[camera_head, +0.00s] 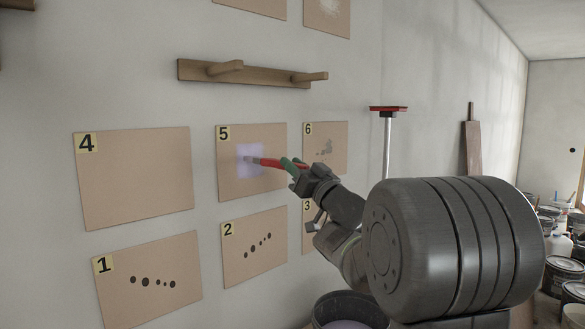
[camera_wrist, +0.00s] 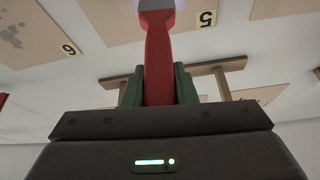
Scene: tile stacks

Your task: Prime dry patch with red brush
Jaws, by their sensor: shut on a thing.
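My gripper (camera_head: 288,164) is shut on the handle of the red brush (camera_head: 268,162). In the wrist view its green fingers (camera_wrist: 158,88) clasp the red handle (camera_wrist: 158,65) from both sides. The brush points left, its head over panel 5 (camera_head: 228,178). A pale lilac square (camera_head: 250,172) lies on panel 5 behind the brush head. I cannot tell if the bristles touch it. Panel 4 (camera_head: 135,185) is plain. Panels 1 (camera_head: 150,300) and 2 (camera_head: 255,265) carry dark spots. Panel 6 (camera_head: 338,140) has grey blotches. Panel 3 (camera_head: 307,212) is mostly hidden by my arm.
A wooden peg rail (camera_head: 250,76) juts from the wall above panels 5 and 6. A bucket with lilac liquid (camera_head: 345,322) stands below, partly hidden. A red-topped pole (camera_head: 387,135) and a brown board (camera_head: 473,150) lean right. Several paint cans (camera_head: 560,275) crowd the far right.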

